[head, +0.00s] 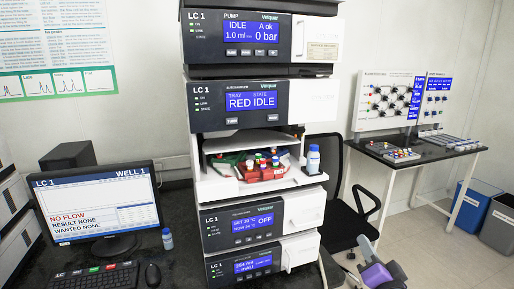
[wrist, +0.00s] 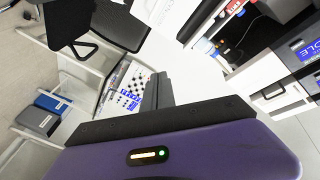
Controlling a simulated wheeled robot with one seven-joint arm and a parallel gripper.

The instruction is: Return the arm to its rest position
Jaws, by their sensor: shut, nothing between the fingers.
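My gripper (wrist: 157,90) shows in the wrist view, its dark fingers together and empty beyond the purple housing. In the head view a purple and grey part of my arm (head: 378,275) shows at the lower right, in front of the black chair and right of the instrument stack. The fingers cannot be made out there. The instrument stack (head: 258,170) stands in the middle of the head view, apart from the arm. Its open autosampler bay holds a red tray (head: 262,174) with several capped vials, and a blue-labelled bottle (head: 313,159) stands at its right side.
A monitor (head: 97,205), keyboard (head: 95,277) and mouse (head: 153,275) occupy the bench at left, with a small bottle (head: 167,239). A black chair (head: 347,215) stands right of the stack. A side table (head: 420,155) and bins (head: 472,205) are farther right.

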